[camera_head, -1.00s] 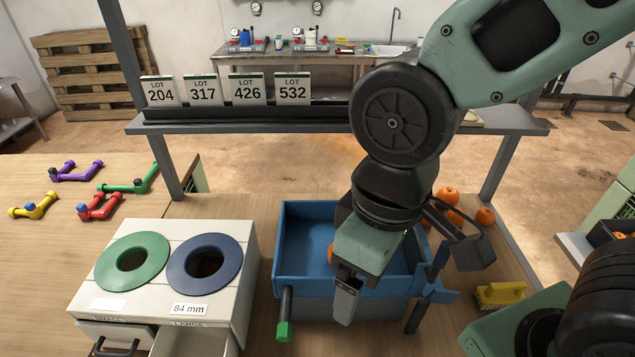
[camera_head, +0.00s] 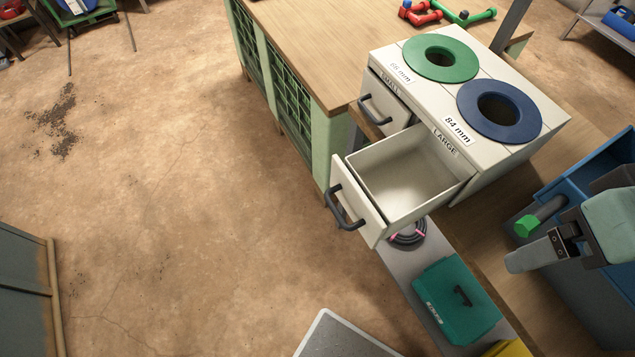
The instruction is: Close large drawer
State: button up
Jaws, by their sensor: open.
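The large drawer (camera_head: 372,212) is pulled out from the front of the white sizing box (camera_head: 502,155), under the label LARGE and the blue ring (camera_head: 498,108). It looks empty inside and has a dark handle (camera_head: 345,207) on its front. The small drawer (camera_head: 387,106), under the green ring (camera_head: 440,57), looks shut. My gripper (camera_head: 515,262) is at the right, to the right of the large drawer and apart from it, near the blue bin. Its fingers overlap in this view, and I see nothing held between them.
The blue bin (camera_head: 570,180) with a green-tipped tap (camera_head: 527,224) stands right of the box. A teal case (camera_head: 456,300) and a coiled hose (camera_head: 408,235) lie on a lower shelf below the drawer. Open floor (camera_head: 190,200) lies left of the drawer.

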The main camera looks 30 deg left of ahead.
aim_at(386, 187)
jog(key=j+u, duration=0.1)
jog(key=u, duration=0.6)
jog(key=j+u, duration=0.1)
jog(key=u, duration=0.2)
jog(key=k+j+z, duration=0.2)
jog(key=k+j, duration=0.25)
jog(key=j, duration=0.15)
